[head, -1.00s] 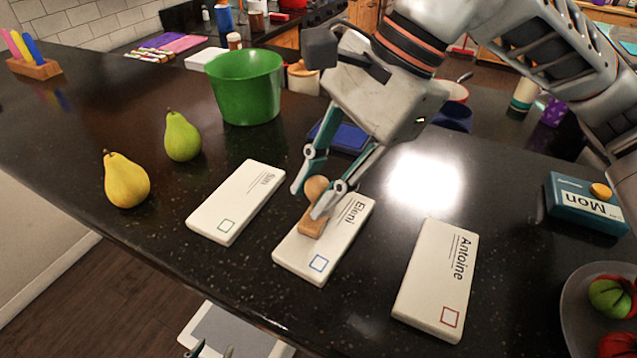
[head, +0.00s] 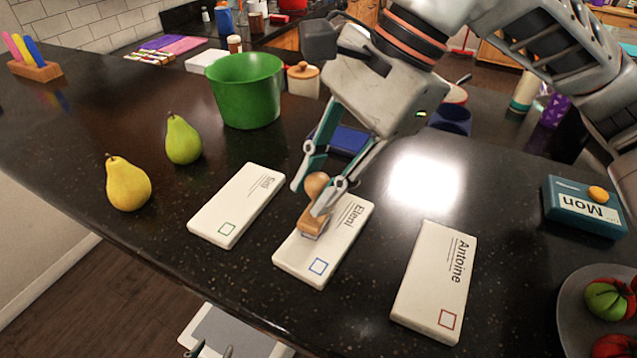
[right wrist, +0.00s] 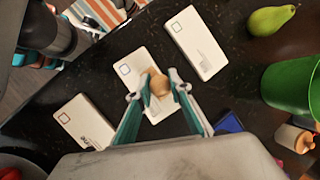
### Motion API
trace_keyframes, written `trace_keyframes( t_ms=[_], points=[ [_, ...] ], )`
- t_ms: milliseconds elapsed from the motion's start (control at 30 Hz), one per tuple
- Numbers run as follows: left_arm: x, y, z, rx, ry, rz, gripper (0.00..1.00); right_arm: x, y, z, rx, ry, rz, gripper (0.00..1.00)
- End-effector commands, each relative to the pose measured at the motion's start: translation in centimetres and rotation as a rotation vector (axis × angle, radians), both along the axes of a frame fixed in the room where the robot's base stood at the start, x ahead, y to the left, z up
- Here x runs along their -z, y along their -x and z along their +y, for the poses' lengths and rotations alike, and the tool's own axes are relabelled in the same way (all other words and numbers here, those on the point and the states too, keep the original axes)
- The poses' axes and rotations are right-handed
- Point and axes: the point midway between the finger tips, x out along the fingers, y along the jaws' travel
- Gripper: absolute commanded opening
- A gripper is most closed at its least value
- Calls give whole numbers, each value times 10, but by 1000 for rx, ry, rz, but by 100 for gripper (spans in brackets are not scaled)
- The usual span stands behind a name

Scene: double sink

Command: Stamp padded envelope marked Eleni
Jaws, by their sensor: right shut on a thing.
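The padded envelope marked Eleni (head: 338,253) lies on the dark counter, the middle one of three white envelopes, with a blue square outline near its lower end. My right gripper (head: 325,190) is shut on a wooden stamp (head: 313,218) with a round knob. The stamp is over the middle of the Eleni envelope; I cannot tell whether it touches it. The right wrist view also shows the stamp (right wrist: 159,85) between the fingers, apart from the square. A blue ink pad (head: 350,140) lies behind, partly hidden by the fingers. My left gripper (head: 212,351) barely shows at the bottom edge.
The envelope marked Sni or similar (head: 236,205) lies left, the Antoine envelope (head: 434,282) right. Two pears (head: 128,183) and a green pot (head: 245,90) stand left and behind. A teal Mon box (head: 585,207) and a fruit bowl (head: 572,310) are at right.

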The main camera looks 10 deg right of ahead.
Motion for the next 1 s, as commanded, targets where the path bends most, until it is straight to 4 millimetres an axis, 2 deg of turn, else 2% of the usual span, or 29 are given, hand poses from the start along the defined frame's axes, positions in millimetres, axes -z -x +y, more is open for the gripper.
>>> trace_keyframes(
  t_ms=[100,700,1000],
  points=[
    [-7,-1,0,-1,0,-2,40,-12,0,0,0,-2,-3,6],
    [-32,-2,0,0,0,-7,40,-55,-1,0,1,-3,-4,6],
    [-33,-3,0,0,1,-9,40,-56,-1,0,0,-3,-3,6]
  ],
)
